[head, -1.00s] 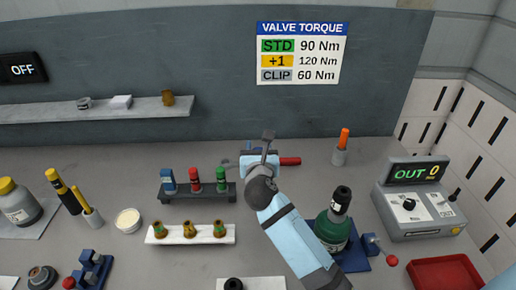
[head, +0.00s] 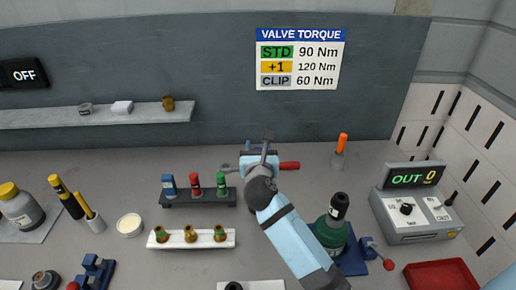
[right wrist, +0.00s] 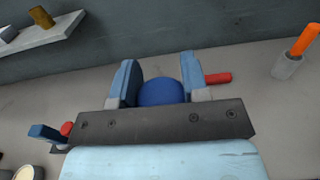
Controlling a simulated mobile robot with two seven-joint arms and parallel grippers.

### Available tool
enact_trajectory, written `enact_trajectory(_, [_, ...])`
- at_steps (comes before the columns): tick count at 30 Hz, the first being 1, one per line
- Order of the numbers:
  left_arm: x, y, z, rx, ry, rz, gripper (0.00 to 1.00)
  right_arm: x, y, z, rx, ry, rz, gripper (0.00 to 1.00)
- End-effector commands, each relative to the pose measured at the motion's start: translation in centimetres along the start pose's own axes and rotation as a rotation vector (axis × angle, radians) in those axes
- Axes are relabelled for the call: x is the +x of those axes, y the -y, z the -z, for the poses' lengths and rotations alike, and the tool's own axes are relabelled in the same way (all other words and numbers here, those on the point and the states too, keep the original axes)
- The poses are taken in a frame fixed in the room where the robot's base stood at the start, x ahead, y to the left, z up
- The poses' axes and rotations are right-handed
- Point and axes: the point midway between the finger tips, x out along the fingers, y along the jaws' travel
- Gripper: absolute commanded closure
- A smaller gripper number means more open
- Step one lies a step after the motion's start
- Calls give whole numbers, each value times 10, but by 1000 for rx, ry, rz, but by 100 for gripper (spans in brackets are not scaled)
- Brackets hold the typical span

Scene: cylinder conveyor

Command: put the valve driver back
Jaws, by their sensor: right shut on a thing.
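My right gripper (head: 260,162) is over the back of the bench, to the right of the dark rack. It is shut on a tool with a red handle (head: 290,165), which I take to be the valve driver. In the right wrist view, a rounded blue body (right wrist: 160,92) sits between the two fingers, and the red handle (right wrist: 218,78) sticks out past the right finger. A grey end (head: 229,168) shows to the left of the gripper in the head view. The gripper hides the tool's middle. I cannot tell whether the tool touches the bench. My left gripper is not in view.
A dark rack (head: 180,201) holds blue, red and green pieces. A white rack (head: 160,242) with brass pieces stands in front. An orange-handled tool (head: 342,142) stands in a grey holder. A green bottle (head: 330,232) stands beside my right arm. A control box (head: 410,215) is further right.

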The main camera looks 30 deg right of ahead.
Motion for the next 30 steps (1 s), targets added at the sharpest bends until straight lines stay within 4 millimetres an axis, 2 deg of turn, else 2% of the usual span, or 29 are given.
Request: enact_trajectory(30, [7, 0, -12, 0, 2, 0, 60, 0, 0, 19, 1, 3, 0, 100])
